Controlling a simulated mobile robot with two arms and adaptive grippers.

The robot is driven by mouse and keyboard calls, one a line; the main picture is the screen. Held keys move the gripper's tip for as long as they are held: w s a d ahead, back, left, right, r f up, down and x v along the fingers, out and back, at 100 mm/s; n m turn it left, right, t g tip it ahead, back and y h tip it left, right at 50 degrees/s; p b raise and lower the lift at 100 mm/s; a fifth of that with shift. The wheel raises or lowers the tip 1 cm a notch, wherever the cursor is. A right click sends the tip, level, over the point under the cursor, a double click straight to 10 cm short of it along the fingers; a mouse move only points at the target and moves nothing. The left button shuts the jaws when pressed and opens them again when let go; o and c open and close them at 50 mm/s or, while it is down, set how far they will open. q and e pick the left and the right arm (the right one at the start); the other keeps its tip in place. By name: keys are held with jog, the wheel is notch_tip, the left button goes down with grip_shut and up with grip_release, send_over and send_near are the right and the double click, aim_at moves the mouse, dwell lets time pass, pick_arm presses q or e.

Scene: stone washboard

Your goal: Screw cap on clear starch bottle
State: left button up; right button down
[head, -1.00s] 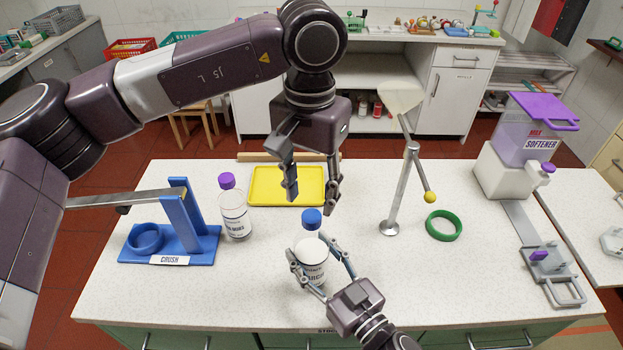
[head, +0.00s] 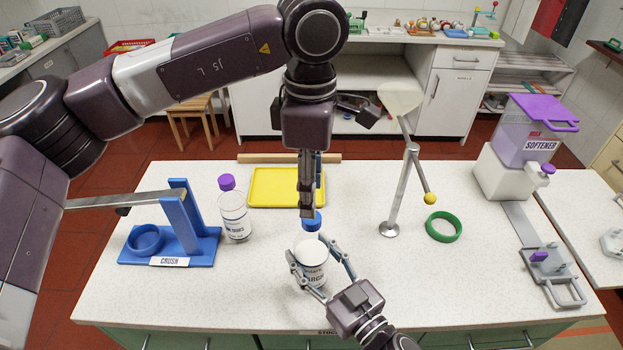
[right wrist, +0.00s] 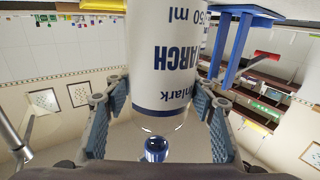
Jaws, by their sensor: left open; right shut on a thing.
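The starch bottle (head: 312,272), clear with a white label, stands upright near the table's front edge. The right wrist view shows its label (right wrist: 168,55) upside down. A blue cap (head: 312,222) sits at the bottle's top; it also shows in the right wrist view (right wrist: 157,148). How tight it is cannot be seen. My right gripper (head: 321,272) is shut around the bottle's body. My left gripper (head: 307,212) points down right above the cap, open, its fingers seen edge-on, one mostly hiding the other. Whether the fingertips touch the cap is unclear.
A purple-capped bottle (head: 235,215) and a blue crush stand (head: 195,248) are on the left. A yellow tray (head: 265,187) lies behind. A metal stand (head: 396,205), green ring (head: 443,226) and softener dispenser (head: 510,170) are on the right.

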pick_arm(q)
jog(key=n, duration=0.7)
jog(key=shift+r+n, duration=0.2)
jog(key=shift+n, duration=0.1)
jog(key=n, duration=0.7)
jog(key=shift+r, duration=0.2)
jog(key=n, duration=0.4)
jog(key=shift+r, duration=0.1)
jog(key=n, duration=0.3)
jog(key=shift+r+n, duration=0.1)
jog(key=shift+n, duration=0.2)
jog(key=n, duration=0.6)
jog(key=shift+d+r+n, duration=0.1)
jog(key=shift+r+n, duration=0.1)
jog(key=shift+n, duration=0.1)
jog(key=shift+f, duration=0.1)
jog(key=shift+f, duration=3.95)
jog(key=shift+c, duration=0.5)
